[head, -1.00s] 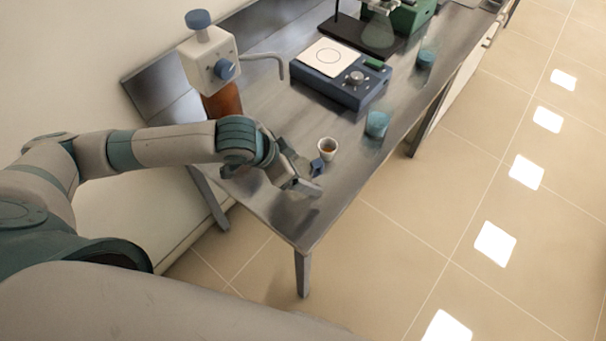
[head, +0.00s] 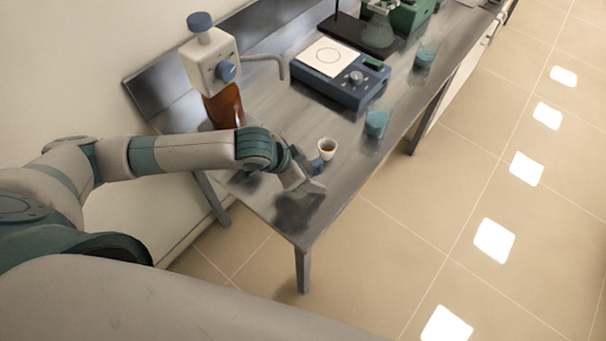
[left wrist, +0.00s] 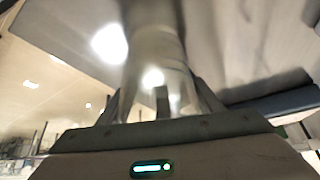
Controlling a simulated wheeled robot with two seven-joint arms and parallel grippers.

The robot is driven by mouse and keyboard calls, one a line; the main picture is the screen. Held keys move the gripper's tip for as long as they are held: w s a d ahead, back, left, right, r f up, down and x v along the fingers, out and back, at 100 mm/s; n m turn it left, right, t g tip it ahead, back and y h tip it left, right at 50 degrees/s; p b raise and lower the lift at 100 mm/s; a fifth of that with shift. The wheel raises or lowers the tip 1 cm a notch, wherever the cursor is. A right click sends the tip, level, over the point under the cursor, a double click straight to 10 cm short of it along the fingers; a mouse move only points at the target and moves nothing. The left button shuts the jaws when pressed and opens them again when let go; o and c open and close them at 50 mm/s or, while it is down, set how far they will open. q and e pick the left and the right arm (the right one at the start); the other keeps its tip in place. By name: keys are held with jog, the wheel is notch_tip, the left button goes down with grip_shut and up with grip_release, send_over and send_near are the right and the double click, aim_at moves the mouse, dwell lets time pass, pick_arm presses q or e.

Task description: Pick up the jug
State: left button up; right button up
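No vessel with a clear jug shape stands out. The nearest candidate is a small white cup-like vessel (head: 327,149) with brown contents, upright near the table's front edge. My left gripper (head: 318,177) is low over the table corner, just in front of this vessel. Its fingers look spread, with a gap between them. In the left wrist view, a pale, blurred, rounded form (left wrist: 157,55) lies beyond and between the fingers (left wrist: 162,103); I cannot tell whether it is the vessel or whether the fingers touch it. My right gripper is not in view.
On the metal table (head: 290,122) stand a brown bottle with a white-and-blue dispenser top (head: 212,70), a blue hotplate (head: 338,82), two teal-filled beakers (head: 376,124) and a dark stand base (head: 362,38). Tiled floor (head: 440,210) is open to the right.

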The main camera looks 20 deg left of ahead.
aim_at(309, 165)
pick_arm(q)
jog(key=c, duration=0.4)
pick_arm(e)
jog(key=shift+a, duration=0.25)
pick_arm(q)
jog(key=shift+r, duration=0.15)
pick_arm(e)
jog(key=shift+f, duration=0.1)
pick_arm(q)
jog(key=shift+r+b, duration=0.4)
jog(key=shift+r, duration=0.2)
notch_tip(309, 165, up, 2)
jog(key=shift+r+b, duration=0.25)
jog(key=shift+b, duration=0.25)
jog(key=s+d+r+p, duration=0.4)
jog(key=s+r, duration=0.3)
jog(key=s, duration=0.4)
jog(key=shift+p, duration=0.45)
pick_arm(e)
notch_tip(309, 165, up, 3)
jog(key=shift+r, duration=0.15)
